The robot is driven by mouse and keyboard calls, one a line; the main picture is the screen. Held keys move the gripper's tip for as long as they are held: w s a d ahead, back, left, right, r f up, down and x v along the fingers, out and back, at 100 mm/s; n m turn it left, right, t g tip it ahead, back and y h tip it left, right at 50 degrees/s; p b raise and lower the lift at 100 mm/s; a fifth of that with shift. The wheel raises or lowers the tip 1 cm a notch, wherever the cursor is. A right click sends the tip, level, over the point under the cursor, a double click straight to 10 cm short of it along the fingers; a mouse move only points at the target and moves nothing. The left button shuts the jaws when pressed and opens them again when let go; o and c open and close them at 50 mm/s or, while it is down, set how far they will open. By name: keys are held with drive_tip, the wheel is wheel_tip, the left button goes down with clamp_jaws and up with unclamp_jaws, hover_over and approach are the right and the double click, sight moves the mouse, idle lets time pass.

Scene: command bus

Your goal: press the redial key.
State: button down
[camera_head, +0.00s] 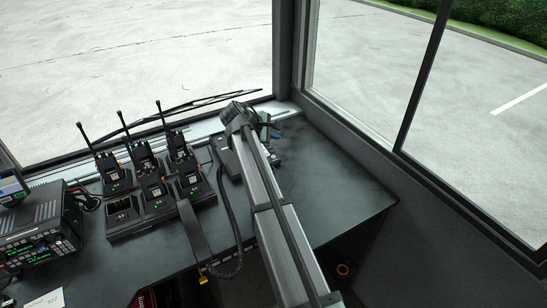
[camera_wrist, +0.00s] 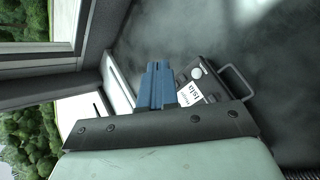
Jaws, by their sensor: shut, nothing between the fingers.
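In the head view, a dark desk unit (camera_head: 226,157) with a cord sits left of my arm, partly covered by it; it looks like a phone, and I cannot make out a redial key on it. My gripper (camera_head: 273,133) is at the far end of the desk, mostly behind the arm. In the wrist view, the blue fingers of my gripper (camera_wrist: 157,72) are together and empty.
Several radios stand in a charger rack (camera_head: 140,212) left of the arm. A radio set (camera_head: 38,238) with green displays is at far left. The windows and sill (camera_head: 290,107) border the desk behind. The desk (camera_head: 335,195) is clear right of the arm.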

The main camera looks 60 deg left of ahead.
sight(272, 160)
drive_tip(key=shift+a+f, duration=0.15)
drive_tip(key=shift+f, duration=1.1)
drive_tip(key=shift+a+f, duration=0.2)
drive_tip(key=shift+f, duration=1.05)
drive_tip(key=shift+a+f, duration=0.15)
drive_tip(key=shift+f, duration=1.1)
drive_tip(key=shift+a+f, duration=0.1)
drive_tip(key=shift+f, duration=0.55)
drive_tip(key=shift+r, duration=0.65)
drive_tip(key=shift+r, duration=0.1)
drive_tip(key=shift+d+r, duration=0.25)
drive_tip(key=shift+r, duration=0.95)
drive_tip(key=shift+d+r, duration=0.2)
drive_tip(key=shift+r, duration=1)
